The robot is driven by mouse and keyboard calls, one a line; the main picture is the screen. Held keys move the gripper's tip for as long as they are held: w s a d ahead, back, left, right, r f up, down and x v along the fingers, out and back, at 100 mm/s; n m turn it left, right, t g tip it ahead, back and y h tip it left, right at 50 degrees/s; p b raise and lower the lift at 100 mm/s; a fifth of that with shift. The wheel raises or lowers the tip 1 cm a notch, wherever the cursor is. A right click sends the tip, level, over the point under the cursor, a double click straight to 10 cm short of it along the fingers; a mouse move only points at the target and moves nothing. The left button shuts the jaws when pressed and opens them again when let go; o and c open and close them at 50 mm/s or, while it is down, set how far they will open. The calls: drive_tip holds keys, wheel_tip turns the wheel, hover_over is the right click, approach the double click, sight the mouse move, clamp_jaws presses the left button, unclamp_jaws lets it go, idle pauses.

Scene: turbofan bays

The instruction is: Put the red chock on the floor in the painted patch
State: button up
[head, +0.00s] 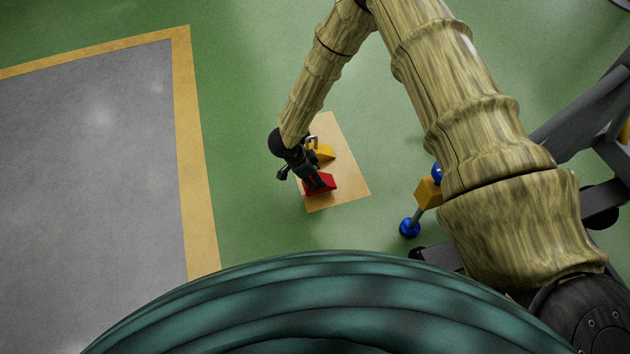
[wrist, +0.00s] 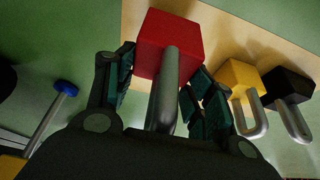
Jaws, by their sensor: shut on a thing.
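The red chock (head: 322,186) is a red block with a grey bar handle, over the lower part of a flat tan rectangle (head: 350,187) on the green floor. In the wrist view the red chock (wrist: 170,42) is straight ahead of my gripper (wrist: 163,75), its handle between the two fingers. My gripper (head: 311,178) is shut on this handle, pointing down. Tan surface (wrist: 215,30) shows behind and beside the block. I cannot tell whether the block touches the surface or hangs slightly above it.
A yellow chock (head: 323,152) stands close behind the red one; a black chock (wrist: 288,84) is beside it in the wrist view. A blue-footed stand (head: 410,227) is to the right. A grey area (head: 90,170) with a yellow border lies left. Green floor between is clear.

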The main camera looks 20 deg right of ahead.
drive_tip(key=shift+w+d+f, duration=0.1)
drive_tip(key=shift+w+d, duration=0.05)
drive_tip(key=shift+w, duration=0.15)
drive_tip(key=shift+w+d+f+b, duration=0.1)
drive_tip(key=shift+w+f+b, duration=0.05)
drive_tip(key=shift+f+b, duration=0.7)
drive_tip(key=shift+w+d+f+b, duration=0.1)
drive_tip(key=shift+f+b, duration=0.65)
drive_tip(key=shift+f, duration=0.1)
drive_tip(key=shift+f, duration=0.15)
drive_tip(key=o, duration=1.3)
drive_tip(key=shift+o, duration=0.2)
drive_tip(key=p+v, duration=0.5)
drive_tip(key=v, duration=0.7)
drive_tip(key=shift+p, duration=0.35)
drive_tip(key=shift+a, duration=0.1)
